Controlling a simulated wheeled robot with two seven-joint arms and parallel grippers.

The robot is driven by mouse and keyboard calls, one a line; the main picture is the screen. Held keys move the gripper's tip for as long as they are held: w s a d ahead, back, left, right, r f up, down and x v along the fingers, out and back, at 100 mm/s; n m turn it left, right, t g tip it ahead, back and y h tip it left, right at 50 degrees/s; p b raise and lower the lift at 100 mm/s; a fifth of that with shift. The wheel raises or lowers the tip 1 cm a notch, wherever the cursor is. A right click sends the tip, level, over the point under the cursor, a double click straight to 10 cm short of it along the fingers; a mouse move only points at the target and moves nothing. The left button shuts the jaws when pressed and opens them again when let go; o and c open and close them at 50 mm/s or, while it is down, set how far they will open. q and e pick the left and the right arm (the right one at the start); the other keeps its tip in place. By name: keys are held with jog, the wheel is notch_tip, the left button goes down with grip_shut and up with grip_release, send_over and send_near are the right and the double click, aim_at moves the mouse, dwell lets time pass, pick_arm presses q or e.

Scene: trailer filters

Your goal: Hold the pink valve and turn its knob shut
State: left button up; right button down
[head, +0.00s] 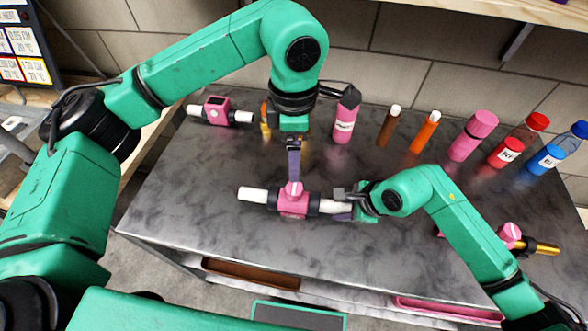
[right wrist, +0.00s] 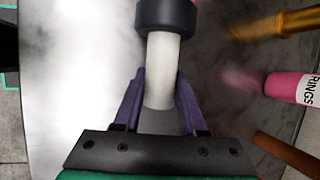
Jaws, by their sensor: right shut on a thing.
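The pink valve (head: 291,204) lies on the grey metal table in the middle of the head view, with white pipe ends and dark collars. Its pink knob (head: 294,188) is on top. My right gripper (head: 343,207) is shut on the valve's right pipe end. In the right wrist view its purple fingers (right wrist: 155,95) stand on both sides of the white pipe (right wrist: 162,70), below a dark collar. My left gripper (head: 294,176) points down just above the knob. Its fingers show edge-on, so I cannot tell their opening or whether they touch the knob.
Another pink fitting with white ends (head: 217,110) lies at the back left. A pink fitting with a brass pipe (head: 511,237) is at the right. Pink (head: 345,120), brown (head: 388,127), orange (head: 425,132), red-capped (head: 517,143) and blue-capped (head: 560,148) containers line the back. The table's front left is clear.

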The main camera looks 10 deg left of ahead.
dwell(0.4)
jog(key=shift+c, duration=1.9)
grip_release()
jog(key=shift+r, duration=0.1)
